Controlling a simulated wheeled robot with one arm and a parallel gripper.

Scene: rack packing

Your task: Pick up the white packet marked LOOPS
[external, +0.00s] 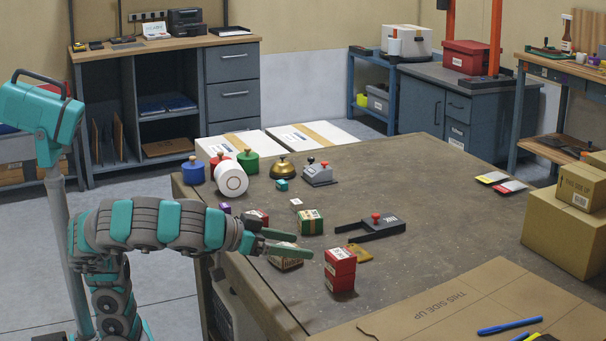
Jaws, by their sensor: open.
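No packet marked LOOPS can be made out, as lettering on the small goods is too small to read. A pale box with a brown side (284,264) sits on the table just below my gripper, partly hidden by it. A small white-topped block (296,203) lies farther back. Two flat packets with pale faces, one with yellow (490,177) and one with red (509,187), lie at the far right of the table. My gripper (301,246) is open, its two green fingers pointing right over the table's left part, with nothing visible between them.
Stacked red boxes (340,268) stand just right of my fingertips. A green-and-white box (310,222), a black device with a red knob (376,226), a brass bell (283,168) and coloured knobbed weights (247,161) are behind. Cardboard boxes (565,240) stand right. The table's middle right is clear.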

